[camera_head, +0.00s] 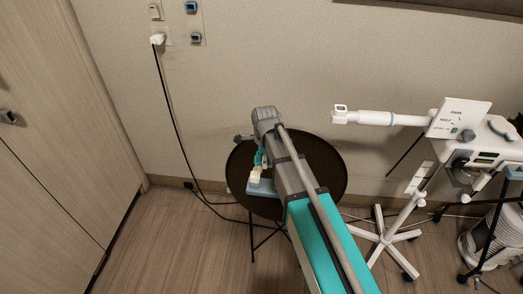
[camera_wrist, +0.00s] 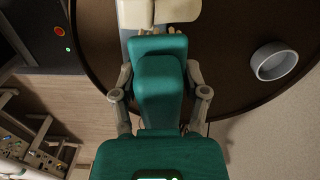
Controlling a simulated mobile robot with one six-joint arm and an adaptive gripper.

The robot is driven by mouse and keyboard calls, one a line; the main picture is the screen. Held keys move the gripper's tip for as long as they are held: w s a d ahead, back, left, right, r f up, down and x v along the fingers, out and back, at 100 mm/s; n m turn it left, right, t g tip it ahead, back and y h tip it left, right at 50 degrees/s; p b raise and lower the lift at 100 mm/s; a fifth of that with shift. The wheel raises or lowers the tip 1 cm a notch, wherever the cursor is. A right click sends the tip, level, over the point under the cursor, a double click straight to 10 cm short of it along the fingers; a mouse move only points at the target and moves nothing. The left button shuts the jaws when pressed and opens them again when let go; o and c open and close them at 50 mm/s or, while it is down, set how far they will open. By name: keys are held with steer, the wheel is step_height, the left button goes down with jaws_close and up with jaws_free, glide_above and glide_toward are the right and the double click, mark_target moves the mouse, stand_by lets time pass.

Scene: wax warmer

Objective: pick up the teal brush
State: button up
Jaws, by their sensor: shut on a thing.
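My gripper (camera_wrist: 160,78) reaches in from the bottom of the wrist view, its grey links standing on both sides of teal blocks. It is shut on the teal brush (camera_wrist: 158,46), whose outline is hard to separate from my gripper's own teal parts. A few tan tips, perhaps bristles, show just beyond it. In the head view my gripper (camera_head: 261,158) is small above the left part of the round table, and the brush cannot be told apart there. Whether the brush still touches anything below is hidden.
The round dark table (camera_head: 325,170) carries a pale blue and cream object (camera_head: 262,188), beside the gripper. A grey ring-shaped dish (camera_wrist: 274,62) lies on the table to the right. A white wheeled stand (camera_head: 384,238) is right of the table. A black cord hangs on the wall at left.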

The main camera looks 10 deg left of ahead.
steer(key=shift+s+d+r+p, duration=0.25)
steer(key=shift+s+r, duration=0.1)
steer(key=shift+s, duration=0.35)
steer(key=shift+s+d+r+p, duration=0.2)
steer(key=shift+s+d+r, duration=0.1)
steer(key=shift+s, duration=0.35)
steer(key=o, duration=0.6)
jaws_close()
step_height(320, 180, up, 12)
steer(key=p, duration=1.1)
steer(key=shift+f+p, duration=0.25)
steer(key=shift+p, duration=0.05)
steer(key=shift+s, duration=0.1)
